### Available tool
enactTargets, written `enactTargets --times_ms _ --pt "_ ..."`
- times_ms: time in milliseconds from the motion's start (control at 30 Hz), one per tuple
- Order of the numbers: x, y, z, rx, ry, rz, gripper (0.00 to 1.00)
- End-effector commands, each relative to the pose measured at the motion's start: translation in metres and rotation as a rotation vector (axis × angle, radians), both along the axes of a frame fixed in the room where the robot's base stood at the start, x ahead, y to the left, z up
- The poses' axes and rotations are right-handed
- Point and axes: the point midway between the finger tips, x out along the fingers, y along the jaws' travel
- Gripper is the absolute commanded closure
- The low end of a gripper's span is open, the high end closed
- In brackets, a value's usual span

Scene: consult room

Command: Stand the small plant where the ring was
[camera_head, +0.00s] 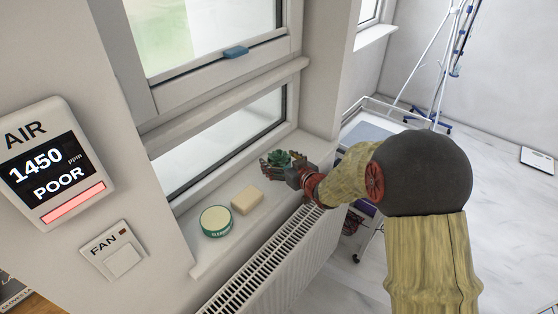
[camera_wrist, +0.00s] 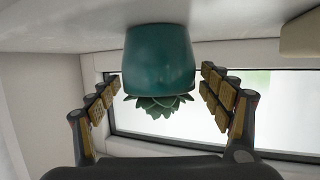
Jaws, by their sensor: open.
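The small plant (camera_head: 284,157), a green succulent, is at the far part of the window sill. In the wrist view, which is upside down, its teal pot (camera_wrist: 159,60) has its base at the white sill surface and the leaves (camera_wrist: 158,105) point away from it. It looks upright on the sill. My gripper (camera_wrist: 160,75) is open, one finger on each side of the pot, with small gaps visible. In the head view my gripper (camera_head: 280,163) partly hides the plant. No ring shows in either view.
On the sill (camera_head: 205,258), nearer than the plant, are a beige block (camera_head: 247,200) and a round green-and-white tin (camera_head: 216,221). The window (camera_head: 225,145) stands behind the sill and a radiator (camera_head: 265,268) below it. The wall monitor (camera_head: 52,165) reads 1450 ppm, POOR. A fan switch (camera_head: 115,252) is below it.

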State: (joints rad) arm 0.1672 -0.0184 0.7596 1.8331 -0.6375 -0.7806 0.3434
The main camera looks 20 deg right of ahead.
Motion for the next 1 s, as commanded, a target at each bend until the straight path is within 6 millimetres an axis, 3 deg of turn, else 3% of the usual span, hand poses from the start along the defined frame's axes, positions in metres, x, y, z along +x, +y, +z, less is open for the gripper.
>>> enactTargets --times_ms 267,733,1000 --pt "-0.003 -0.001 0.005 0.001 0.0 -0.001 0.21" --pt "-0.084 -0.025 0.033 0.0 0.0 -0.002 0.21" --pt "-0.108 -0.033 0.04 -0.003 0.001 -0.004 0.21"
